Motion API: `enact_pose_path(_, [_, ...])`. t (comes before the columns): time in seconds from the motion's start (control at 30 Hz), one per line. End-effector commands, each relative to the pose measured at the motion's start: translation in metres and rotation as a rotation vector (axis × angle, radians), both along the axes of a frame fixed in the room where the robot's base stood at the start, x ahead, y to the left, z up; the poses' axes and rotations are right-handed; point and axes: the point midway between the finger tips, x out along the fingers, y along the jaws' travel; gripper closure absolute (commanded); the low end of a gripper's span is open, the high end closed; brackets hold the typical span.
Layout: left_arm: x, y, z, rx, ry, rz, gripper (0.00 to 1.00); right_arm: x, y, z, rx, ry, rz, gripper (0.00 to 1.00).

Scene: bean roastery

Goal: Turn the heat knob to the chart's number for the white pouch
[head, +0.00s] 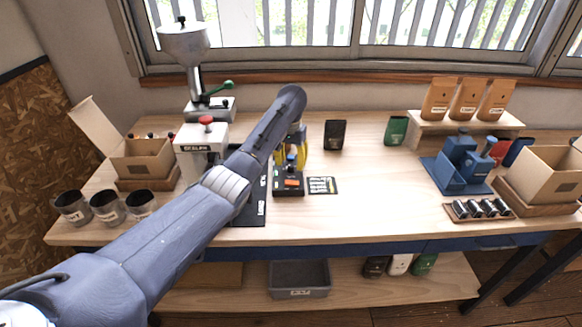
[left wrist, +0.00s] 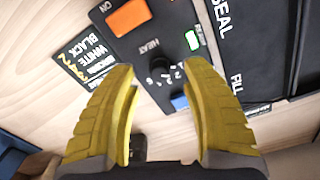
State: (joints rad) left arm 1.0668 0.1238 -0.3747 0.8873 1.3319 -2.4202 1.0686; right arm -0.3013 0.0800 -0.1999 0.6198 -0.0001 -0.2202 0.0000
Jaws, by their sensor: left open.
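The black heat knob (left wrist: 159,66) sits on the dark control panel (head: 288,188), under the word HEAT, with small white numbers beside it. My left gripper (left wrist: 162,70) is open, its yellow fingers on either side of the knob; I cannot tell whether they touch it. In the head view the left gripper (head: 296,157) is over the panel's far end. The chart (left wrist: 88,48) lies beside the panel with lines reading WHITE and BLACK; its yellow digits are too unclear to read. It also shows in the head view (head: 323,185). A white pouch (head: 400,265) stands on the lower shelf. My right gripper is out of view.
The panel has an orange switch (left wrist: 129,17) and a blue button (left wrist: 179,102). The sealer (head: 203,140) stands left of my arm. A black pouch (head: 335,135) and a green pouch (head: 396,130) stand behind.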

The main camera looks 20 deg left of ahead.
Motion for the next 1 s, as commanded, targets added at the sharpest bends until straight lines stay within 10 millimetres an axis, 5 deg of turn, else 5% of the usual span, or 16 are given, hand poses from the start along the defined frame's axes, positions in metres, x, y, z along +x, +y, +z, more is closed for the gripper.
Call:
enact_pose_path(0.23, [0.000,0.000,-0.018,0.001,0.000,0.000,0.53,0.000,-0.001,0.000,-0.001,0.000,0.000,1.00])
enact_pose_path(0.67, [0.000,0.000,-0.021,0.001,-0.001,0.000,0.52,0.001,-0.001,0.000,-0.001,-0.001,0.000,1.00])
enact_pose_path(1.0, [0.000,0.000,-0.021,0.000,-0.001,0.000,0.91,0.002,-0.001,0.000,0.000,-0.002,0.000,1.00])
